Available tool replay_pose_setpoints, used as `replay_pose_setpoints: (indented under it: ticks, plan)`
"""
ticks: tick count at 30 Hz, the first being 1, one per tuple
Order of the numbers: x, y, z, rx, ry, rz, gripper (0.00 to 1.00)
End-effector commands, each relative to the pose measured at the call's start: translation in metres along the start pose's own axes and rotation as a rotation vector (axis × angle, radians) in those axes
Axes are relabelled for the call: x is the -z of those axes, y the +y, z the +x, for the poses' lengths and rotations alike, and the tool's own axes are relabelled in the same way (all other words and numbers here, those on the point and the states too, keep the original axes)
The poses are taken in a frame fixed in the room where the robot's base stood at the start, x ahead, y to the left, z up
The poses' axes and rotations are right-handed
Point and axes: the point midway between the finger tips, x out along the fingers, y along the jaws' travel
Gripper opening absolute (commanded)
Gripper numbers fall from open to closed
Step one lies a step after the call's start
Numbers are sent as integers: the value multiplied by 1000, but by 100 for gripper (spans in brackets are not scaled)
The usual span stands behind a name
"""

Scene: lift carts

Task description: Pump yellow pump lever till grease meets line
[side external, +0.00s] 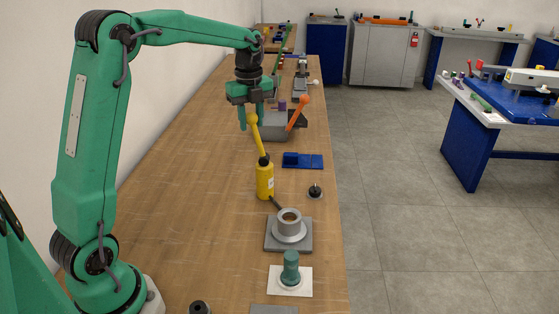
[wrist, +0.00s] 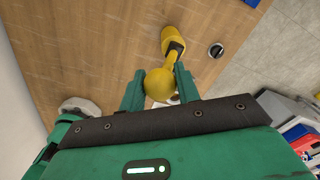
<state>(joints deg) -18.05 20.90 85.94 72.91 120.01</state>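A yellow grease pump (side external: 265,181) stands upright on the bench, its dark spout pointing to a grey cup (side external: 290,217) on a grey plate. Its yellow lever (side external: 259,137) slants up to a round knob, which shows large in the wrist view (wrist: 159,83). My gripper (side external: 251,122) is at the knob, with its green fingers pointing down. In the wrist view my gripper (wrist: 160,85) has one finger on each side of the knob. The fingers stand apart and look open; I cannot tell whether either touches it. The cup shows a brownish inside; no line can be made out.
Behind the pump are a grey block with an orange lever (side external: 298,113) and a blue fixture (side external: 303,160). A small black knob (side external: 315,191) sits right of the pump. A teal-handled piece (side external: 291,268) stands in front. The bench left of the pump is clear.

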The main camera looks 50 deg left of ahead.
Motion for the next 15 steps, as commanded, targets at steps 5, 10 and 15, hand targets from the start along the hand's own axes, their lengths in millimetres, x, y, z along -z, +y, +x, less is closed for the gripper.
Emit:
replay_pose_setpoints:
  ticks: [5,10,15]
  plan:
    - [-3,4,1,0,0,-2,0]
    - [-14,21,8,-2,1,-5,0]
    - [-21,32,16,-4,2,-5,0]
